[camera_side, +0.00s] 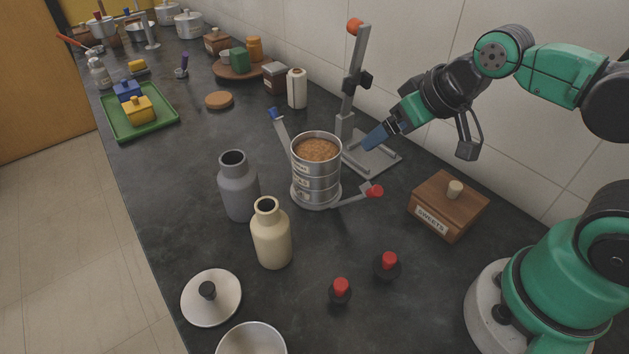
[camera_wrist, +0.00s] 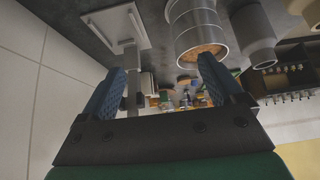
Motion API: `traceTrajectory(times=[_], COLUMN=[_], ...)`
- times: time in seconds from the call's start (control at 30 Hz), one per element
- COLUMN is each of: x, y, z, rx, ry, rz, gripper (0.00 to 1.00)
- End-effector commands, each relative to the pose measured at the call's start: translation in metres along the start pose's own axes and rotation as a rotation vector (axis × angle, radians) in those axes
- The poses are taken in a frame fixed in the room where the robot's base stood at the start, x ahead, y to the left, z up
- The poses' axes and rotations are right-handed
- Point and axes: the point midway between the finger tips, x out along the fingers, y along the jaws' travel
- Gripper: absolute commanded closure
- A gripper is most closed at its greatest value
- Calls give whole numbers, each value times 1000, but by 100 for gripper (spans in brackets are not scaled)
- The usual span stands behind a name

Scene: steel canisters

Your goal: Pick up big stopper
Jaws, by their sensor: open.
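Two stoppers with red knobs and dark bases stand on the counter in the side view. The right one looks slightly wider, so it appears to be the big stopper (camera_side: 387,266); the smaller stopper (camera_side: 340,291) stands to its left and nearer the camera. My gripper (camera_side: 372,138) is open and empty, raised near the grey stand, well behind the stoppers. In the wrist view its two blue fingers (camera_wrist: 162,88) are apart with nothing held between them. Neither stopper shows in the wrist view.
Steel canisters (camera_side: 316,178) are stacked in a holder with a red-tipped lever. A grey bottle (camera_side: 238,190) and a cream bottle (camera_side: 272,240) stand open to the left. A wooden box (camera_side: 448,207) is right. Bare counter surrounds the stoppers.

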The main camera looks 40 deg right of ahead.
Motion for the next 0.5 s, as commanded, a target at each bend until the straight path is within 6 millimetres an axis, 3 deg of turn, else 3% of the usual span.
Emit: traceTrajectory(times=[0.17, 0.3, 0.5], x=[6, 4, -5], y=[-38, -70, -86], z=[30, 71, 111], rx=[97, 219, 336], ry=[-155, -338, -471], rz=[-46, -6, 120], gripper=[12, 12, 12])
